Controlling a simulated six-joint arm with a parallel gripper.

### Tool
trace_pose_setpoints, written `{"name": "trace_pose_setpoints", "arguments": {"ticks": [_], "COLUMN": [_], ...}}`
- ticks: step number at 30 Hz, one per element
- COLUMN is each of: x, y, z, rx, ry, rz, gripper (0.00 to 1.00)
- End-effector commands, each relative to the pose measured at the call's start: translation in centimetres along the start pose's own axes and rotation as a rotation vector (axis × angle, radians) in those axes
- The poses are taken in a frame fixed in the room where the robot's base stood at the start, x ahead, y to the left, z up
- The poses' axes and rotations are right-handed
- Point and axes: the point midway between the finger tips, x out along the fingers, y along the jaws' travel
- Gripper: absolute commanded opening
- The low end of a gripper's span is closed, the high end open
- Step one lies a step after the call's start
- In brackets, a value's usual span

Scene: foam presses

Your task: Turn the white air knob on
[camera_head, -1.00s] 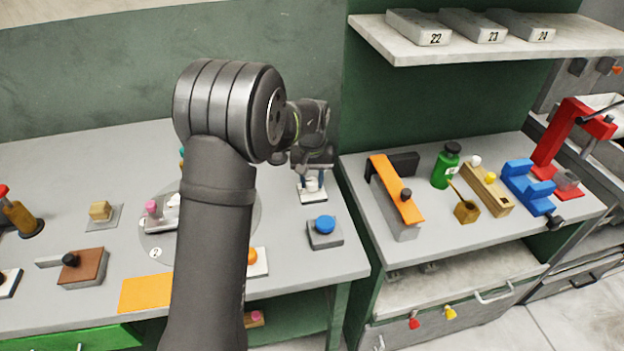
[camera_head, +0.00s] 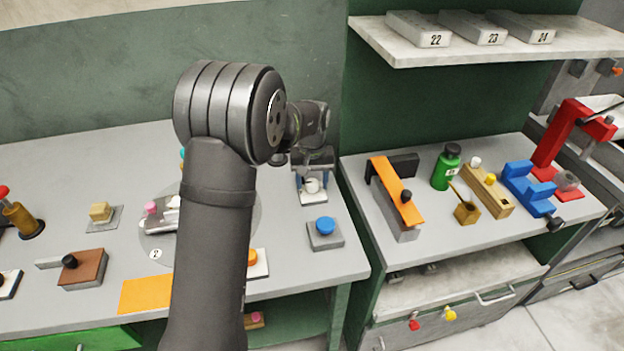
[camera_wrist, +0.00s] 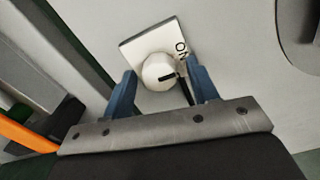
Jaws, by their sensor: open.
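The white air knob (camera_wrist: 155,70) is round, with a black mark on its face that points right in the wrist view. It sits on a square white plate (camera_wrist: 136,43) with "ON" printed near the plate's right corner. In the head view the knob (camera_head: 312,186) is at the right back of the left bench, partly hidden by my gripper. My gripper (camera_wrist: 163,78) is open, with blue fingers on either side of the knob. Gaps show between fingers and knob in the wrist view; I cannot tell whether the fingertips are level with it.
A blue button on a grey box (camera_head: 325,240) stands in front of the knob. A grey disc (camera_head: 254,215) lies to the left, partly behind my arm. An orange-topped block (camera_head: 397,188) and a green bottle (camera_head: 446,168) stand on the right bench.

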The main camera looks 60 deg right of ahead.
Motion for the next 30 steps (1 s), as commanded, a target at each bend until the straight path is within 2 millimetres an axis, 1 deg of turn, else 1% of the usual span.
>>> {"name": "trace_pose_setpoints", "arguments": {"ticks": [4,7,11,15,21,24,27,30], "x": [-0.6,-2.0,-4.9,-8.5,-13.2,-15.0,-16.3,-17.1], "y": [0.0,0.0,0.0,0.0,0.0,0.0,0.0,0.0], "z": [0.0,-0.1,-0.1,-0.1,-0.1,0.0,0.0,0.0], "rx": [0.0,0.0,0.0,0.0,0.0,0.0,0.0,0.0], "ry": [0.001,0.003,0.004,0.005,0.004,0.003,0.002,0.001], "rz": [0.0,0.001,0.001,0.001,0.001,0.001,0.001,0.0], "gripper": [0.54,0.54,0.54,0.54,0.54,0.54,0.54,0.54]}}
